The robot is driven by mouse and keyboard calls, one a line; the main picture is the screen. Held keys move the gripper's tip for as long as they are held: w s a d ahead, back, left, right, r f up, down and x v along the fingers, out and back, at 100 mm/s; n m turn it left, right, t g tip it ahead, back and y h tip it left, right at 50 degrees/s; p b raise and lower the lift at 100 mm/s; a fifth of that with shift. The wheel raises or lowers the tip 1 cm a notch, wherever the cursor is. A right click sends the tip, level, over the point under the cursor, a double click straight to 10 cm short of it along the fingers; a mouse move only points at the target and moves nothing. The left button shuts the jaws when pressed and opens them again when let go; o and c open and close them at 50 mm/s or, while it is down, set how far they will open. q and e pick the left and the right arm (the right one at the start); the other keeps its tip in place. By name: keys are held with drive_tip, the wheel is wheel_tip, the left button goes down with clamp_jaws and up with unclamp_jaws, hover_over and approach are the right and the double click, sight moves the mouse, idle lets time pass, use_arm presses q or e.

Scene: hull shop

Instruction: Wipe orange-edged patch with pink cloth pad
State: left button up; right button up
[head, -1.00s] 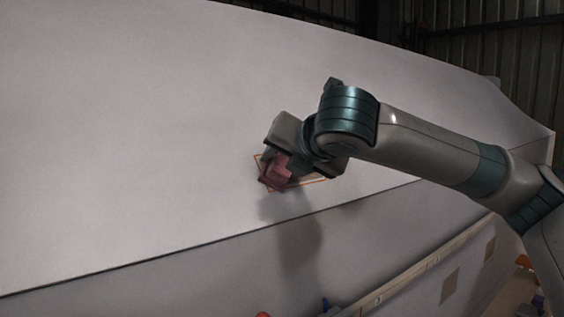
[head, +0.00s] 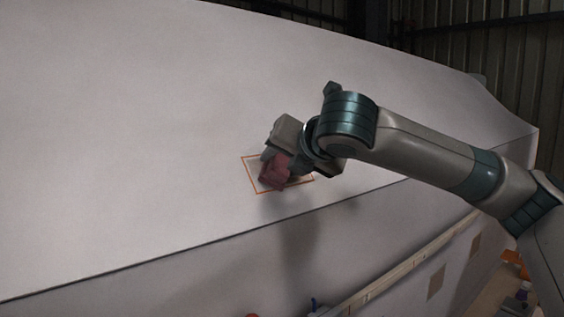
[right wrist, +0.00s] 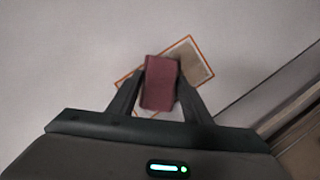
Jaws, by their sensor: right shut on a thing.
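The orange-edged patch (head: 252,178) is a tilted outline on the pale hull side. In the right wrist view the patch (right wrist: 198,62) shows a brownish, dirty-looking area inside its upper right part. My right gripper (head: 277,165) is shut on the pink cloth pad (head: 271,178), in front of the patch. The pad (right wrist: 160,85) sits between the two fingers in the right wrist view and hides the patch's middle. I cannot tell for sure whether the pad touches the hull. My left gripper is not in view.
The large pale hull (head: 130,120) fills most of the view, with bare surface around the patch. A dark seam (head: 150,255) runs below the patch. A wooden rail (head: 405,265) lies lower right, with small coloured items near the bottom edge.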

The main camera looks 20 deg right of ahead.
drive_tip(key=shift+w+d+p, duration=0.2)
drive_tip(key=shift+d+p, duration=0.1)
drive_tip(key=shift+d, duration=0.15)
drive_tip(key=shift+w+d, duration=0.3)
drive_tip(key=shift+d, duration=0.6)
drive_tip(key=shift+d+p, duration=0.1)
drive_tip(key=shift+p, duration=0.25)
drive_tip(key=shift+w+d+p, duration=0.25)
drive_tip(key=shift+d+p, duration=0.15)
drive_tip(key=shift+d, duration=0.25)
drive_tip(key=shift+w+d, duration=0.25)
drive_tip(key=shift+d, duration=0.35)
drive_tip(key=shift+d, duration=0.1)
